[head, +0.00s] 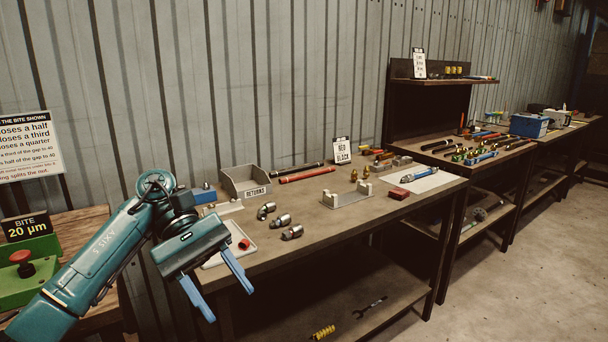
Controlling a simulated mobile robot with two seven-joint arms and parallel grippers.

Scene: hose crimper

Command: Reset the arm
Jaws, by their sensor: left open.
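My left arm comes in from the lower left, a teal arm with a blue-fingered gripper (222,290). Its two fingers point downward and stand wide apart, with nothing between them. The gripper is in front of the near left edge of the workbench (330,230), by a white tray (216,259) holding a small red piece (244,244). The gripper hides part of that tray. My right gripper is not in view.
Several metal fittings (282,221), a grey returns bin (245,182), a bracket (347,196) and a red block (398,193) lie on the bench. A green box with a red button (20,257) stands at left. More benches run right; the floor (530,260) there is clear.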

